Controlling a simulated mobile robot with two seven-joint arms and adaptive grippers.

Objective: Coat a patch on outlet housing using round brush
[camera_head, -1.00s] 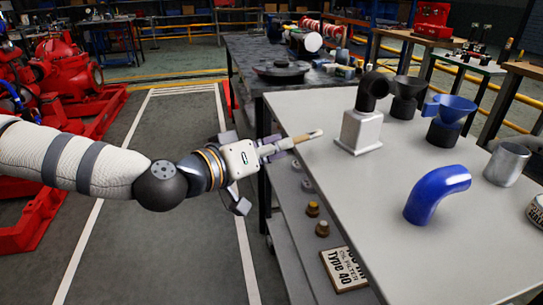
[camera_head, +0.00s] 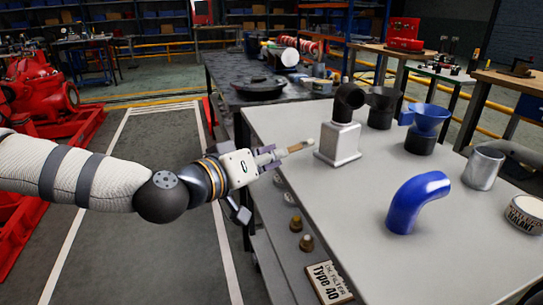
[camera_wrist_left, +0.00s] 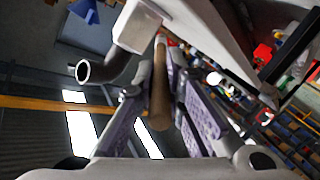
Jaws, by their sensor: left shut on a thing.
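The outlet housing appears to be the pale block (camera_head: 338,143) with a black elbow pipe (camera_head: 350,98) on top, upright near the table's left edge. My left gripper (camera_head: 278,156) is shut on a thin round brush (camera_head: 299,147) with a wooden handle. The brush tip points right and ends close to the housing's left side; I cannot tell if it touches. In the left wrist view the brush handle (camera_wrist_left: 159,95) lies between the fingers of my left gripper (camera_wrist_left: 160,80). The pale block (camera_wrist_left: 137,27) is beyond it, and the brush tip is hard to make out. My right gripper is not in view.
On the grey table (camera_head: 330,205) stand a blue elbow pipe (camera_head: 412,205), a blue funnel (camera_head: 428,120), a dark funnel (camera_head: 382,107), a metal cup (camera_head: 483,168) and a sealant tin (camera_head: 523,215). A dark workbench (camera_head: 230,75) stands behind. Brass-coloured caps lie on the shelf below.

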